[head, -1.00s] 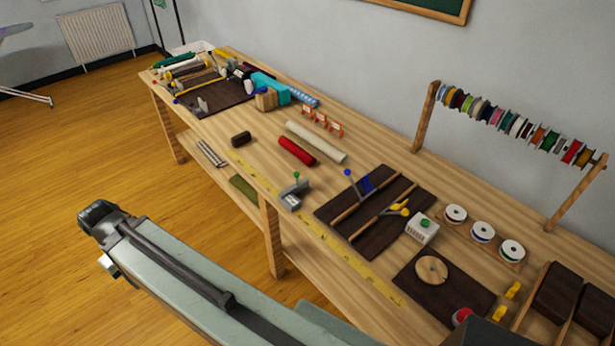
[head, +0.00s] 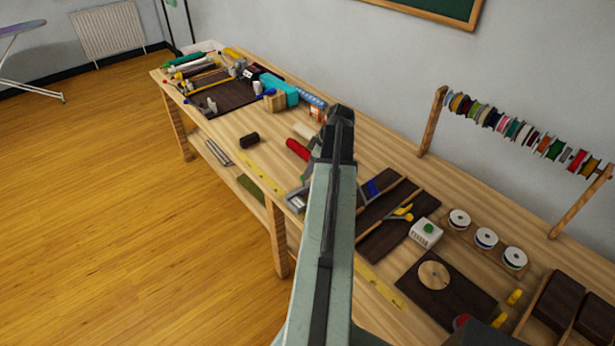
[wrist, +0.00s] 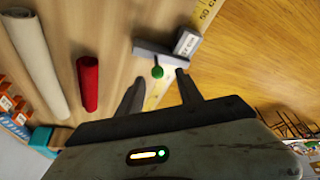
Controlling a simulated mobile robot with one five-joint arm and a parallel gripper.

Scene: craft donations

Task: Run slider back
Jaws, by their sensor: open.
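A grey fixture (wrist: 160,52) with a pale printed block on it and a green ball knob (wrist: 157,71) lies ahead of my gripper (wrist: 160,84) in the wrist view. My gripper is open and empty; the knob shows between the two fingertips in the picture. I cannot tell whether they touch it. In the head view the fixture (head: 294,200) is at the table's front edge, partly hidden by my arm, and the fingers cannot be made out. I cannot tell for certain that this knob is the slider.
A red roll (wrist: 88,83) and a cream roll (wrist: 38,62) lie beside the fixture. A dark board (head: 385,235) with wooden rails and a yellow-handled tool is right of my arm. A yellow measuring tape (head: 255,170) runs along the front edge. A dark cylinder (head: 249,139) stands apart.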

